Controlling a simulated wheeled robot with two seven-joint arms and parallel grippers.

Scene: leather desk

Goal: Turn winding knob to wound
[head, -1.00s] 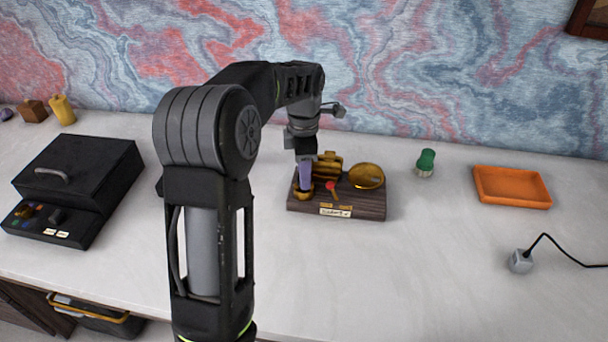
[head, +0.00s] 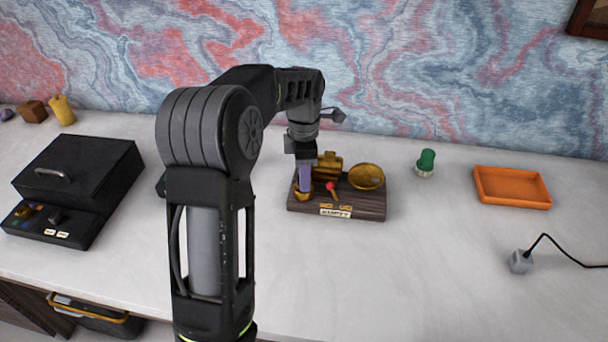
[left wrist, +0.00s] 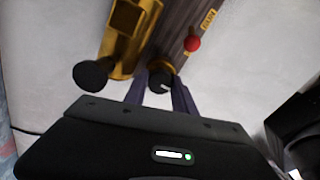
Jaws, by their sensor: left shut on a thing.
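The wooden-based device (head: 365,206) with brass parts stands near the middle of the desk. Its front label (head: 335,212) appears to read "EMPTY". My left gripper (head: 304,188) points down at the left end of the device. In the left wrist view, its purple fingers (left wrist: 160,92) are shut on a dark round knob (left wrist: 160,79) with a pale mark on its face. A red-tipped lever (head: 331,187) is beside it and also shows in the wrist view (left wrist: 192,44). A second black knob (left wrist: 90,76) is left of the fingers. My right gripper is out of view.
A black box (head: 85,170) with a handle stands at the left. A green-topped item (head: 426,160), an orange tray (head: 512,188) and a grey plug (head: 521,261) with a cable lie at the right. The desk front is clear right of my arm.

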